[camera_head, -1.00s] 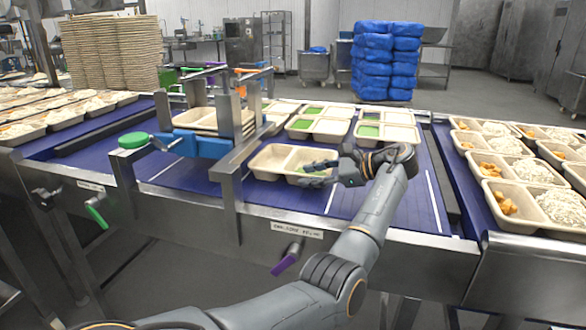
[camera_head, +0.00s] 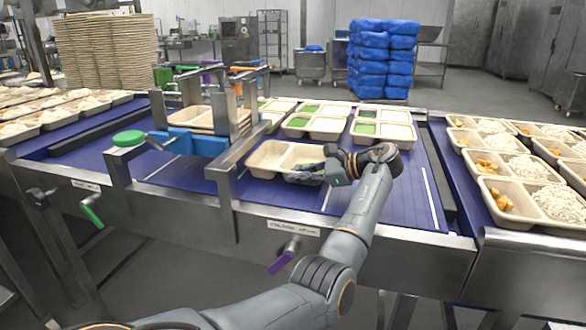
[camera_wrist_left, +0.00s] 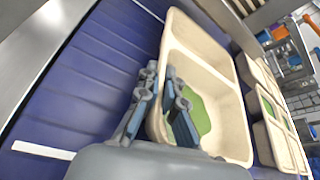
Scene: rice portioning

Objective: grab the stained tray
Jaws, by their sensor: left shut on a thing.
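The stained tray (camera_head: 266,157) is beige with two compartments and sits on the blue belt near its front edge. In the left wrist view, the tray (camera_wrist_left: 233,104) shows a green stain (camera_wrist_left: 200,113) in its nearer compartment; the farther compartment looks clean. My left gripper (camera_head: 306,174) is shut on the tray's wall at its right end. In the left wrist view, one finger of the gripper (camera_wrist_left: 163,105) is outside the wall and the other is inside, over part of the stain. My right gripper is not in view.
Several more trays with green patches (camera_head: 326,128) stand farther back on the belt. A metal frame with a blue part (camera_head: 197,143) stands left of the tray. Filled trays (camera_head: 520,197) line the right belt. Bare belt (camera_head: 400,205) lies right of my arm.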

